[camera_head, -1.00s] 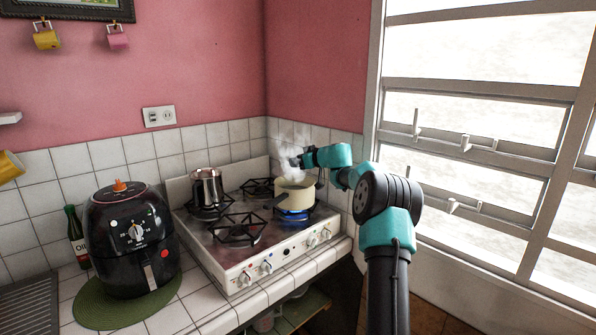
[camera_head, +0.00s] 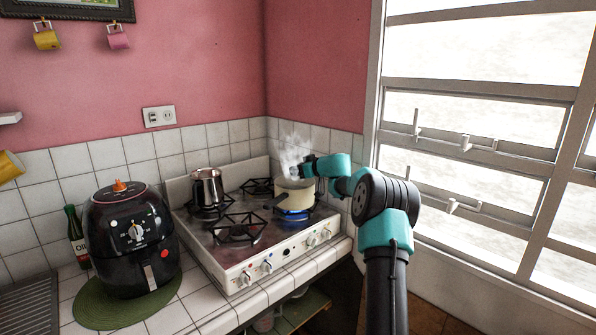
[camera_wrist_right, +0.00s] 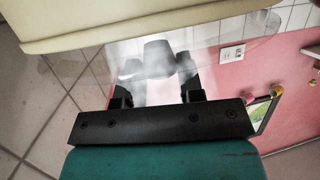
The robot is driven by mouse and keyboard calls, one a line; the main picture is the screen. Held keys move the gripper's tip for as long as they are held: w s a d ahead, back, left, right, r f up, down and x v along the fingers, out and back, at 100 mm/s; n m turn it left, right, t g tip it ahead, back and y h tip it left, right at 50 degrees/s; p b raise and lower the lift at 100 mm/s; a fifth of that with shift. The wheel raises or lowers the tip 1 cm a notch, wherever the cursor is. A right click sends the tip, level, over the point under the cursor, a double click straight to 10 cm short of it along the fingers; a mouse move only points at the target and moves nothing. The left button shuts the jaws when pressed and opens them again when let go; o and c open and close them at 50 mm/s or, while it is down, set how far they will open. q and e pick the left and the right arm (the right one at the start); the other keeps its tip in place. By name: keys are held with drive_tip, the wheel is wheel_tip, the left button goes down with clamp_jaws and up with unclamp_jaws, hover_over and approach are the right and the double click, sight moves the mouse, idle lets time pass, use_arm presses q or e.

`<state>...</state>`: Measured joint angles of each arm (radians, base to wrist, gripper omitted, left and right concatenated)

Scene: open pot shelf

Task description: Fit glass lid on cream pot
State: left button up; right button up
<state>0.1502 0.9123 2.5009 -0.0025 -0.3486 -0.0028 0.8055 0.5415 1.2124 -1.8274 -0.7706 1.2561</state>
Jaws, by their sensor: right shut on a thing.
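The cream pot (camera_head: 297,201) stands on the stove's right front burner, over a blue flame, with steam rising from it. Its pale body also fills the top left of the right wrist view (camera_wrist_right: 95,18). My right gripper (camera_head: 299,172) is at the top of the pot and shut on the dark knob of the glass lid. In the wrist view the knob sits between the fingers (camera_wrist_right: 158,68). The clear glass lid (camera_wrist_right: 245,32) lies close along the pot's rim there; whether it touches all round I cannot tell. My left gripper is out of view.
A steel pot (camera_head: 207,188) stands on the stove's back left burner. A black air fryer (camera_head: 133,240) and a dark bottle (camera_head: 75,235) are on the counter at left. A tiled wall is close behind the pot, and the window (camera_head: 480,150) is at right.

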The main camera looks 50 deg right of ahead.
drive_tip(key=shift+f, duration=0.4)
drive_tip(key=o, duration=1)
drive_tip(key=shift+r, duration=0.1)
drive_tip(key=shift+r, duration=0.25)
drive_tip(key=shift+s+r, duration=0.2)
drive_tip(key=shift+s, duration=0.1)
drive_tip(key=v, duration=1.1)
drive_tip(key=shift+s, duration=0.15)
drive_tip(key=shift+d, duration=0.1)
